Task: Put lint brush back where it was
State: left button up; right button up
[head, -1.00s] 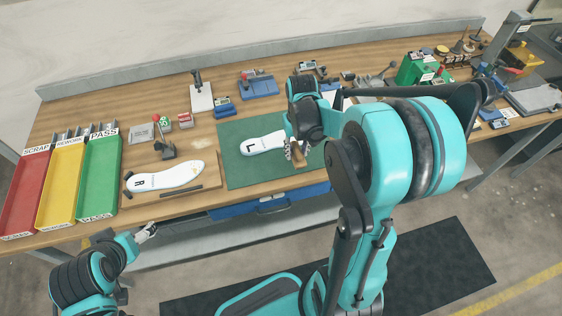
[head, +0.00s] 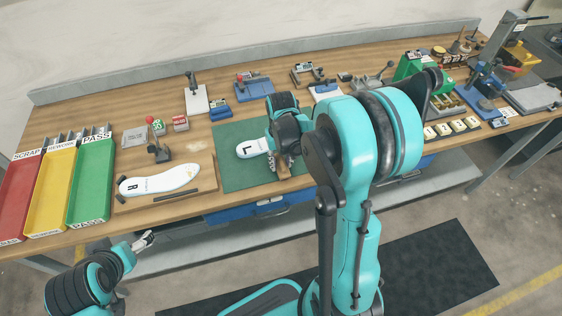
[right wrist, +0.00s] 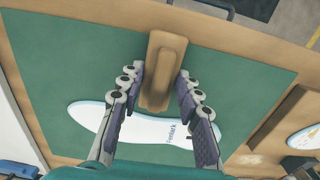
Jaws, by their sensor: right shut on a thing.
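The lint brush (right wrist: 163,60), a light-brown wooden block with a handle, is between the two fingers of my right gripper (right wrist: 158,88), which is shut on it. In the head view my right gripper (head: 283,160) holds the brush over the right part of the green mat (head: 232,181). The white insole marked L (head: 252,147) lies on the mat, partly hidden by the gripper. In the right wrist view the insole (right wrist: 145,128) lies behind the fingers. Whether the brush touches the mat cannot be told. My left gripper (head: 146,239) is in front of the bench, low at left.
Red, yellow and green trays (head: 90,180) stand at the left. An insole marked R (head: 160,180) lies on a wooden board with a dark bar in front. Small fixtures (head: 253,86) line the back. My right arm covers part of the bench right of the mat.

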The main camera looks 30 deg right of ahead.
aim_at(281, 161)
jog(key=o, duration=1.1)
jog(key=shift+r+p, duration=0.35)
notch_tip(281, 161, up, 11)
jog(key=p, duration=0.4)
jog(key=s+a+r+n+t, duration=0.1)
jog(key=s+a+r+t, duration=0.1)
jog(key=s+a, duration=0.3)
jog(key=s+a+r+n+t, duration=0.1)
jog(key=s+a+r+t, duration=0.2)
jog(key=s+a+t, duration=0.2)
jog(key=shift+s+a+r+n, duration=0.25)
jog(key=shift+s+a+n, duration=0.05)
jog(key=shift+s, duration=0.2)
